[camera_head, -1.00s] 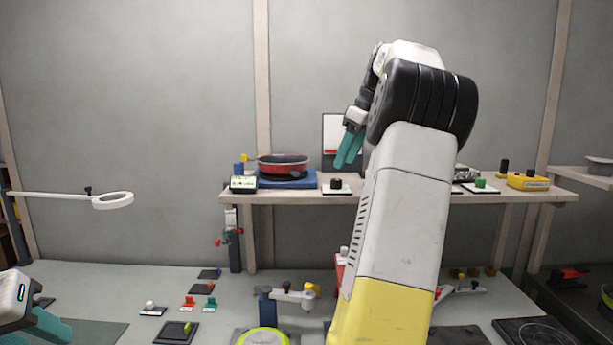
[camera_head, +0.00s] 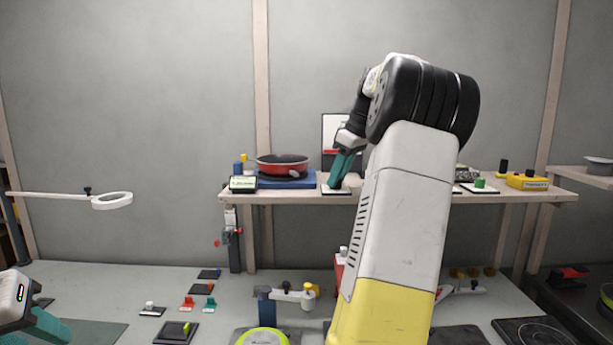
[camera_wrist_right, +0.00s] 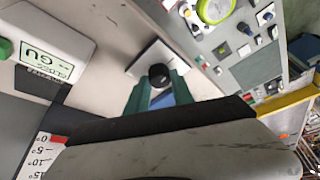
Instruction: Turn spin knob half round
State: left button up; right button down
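A black knob (camera_wrist_right: 159,75) on a white square plate (camera_wrist_right: 165,57) shows in the right wrist view, between the teal fingertips of my right gripper (camera_wrist_right: 160,82). The fingers stand apart on either side of the knob, and I see no clear contact. In the head view my right gripper (camera_head: 341,173) points down over the plate (camera_head: 329,190) on the shelf and hides the knob. My left gripper (camera_head: 38,326) is low at the left edge, partly out of frame; its opening is unclear.
On the shelf (camera_head: 420,198), a red pan (camera_head: 283,165) on a blue base stands left of the plate, with a small display box (camera_head: 243,184). A green knob (camera_head: 480,183) and a yellow box (camera_head: 527,181) stand to the right. An upright panel (camera_head: 334,130) is behind.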

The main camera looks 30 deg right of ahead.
jog(key=shift+a+m+h, duration=0.2)
jog(key=shift+m+h, duration=0.2)
jog(key=shift+m, duration=0.6)
jog(key=shift+d+m+t+h, duration=0.1)
jog(key=shift+m+t+h, duration=0.2)
jog(key=shift+m, duration=0.4)
jog(key=c, duration=1.1)
grip_release()
jog(key=shift+r, duration=0.1)
jog(key=v, duration=0.7)
jog(key=shift+r, duration=0.3)
jog(key=shift+s, duration=0.1)
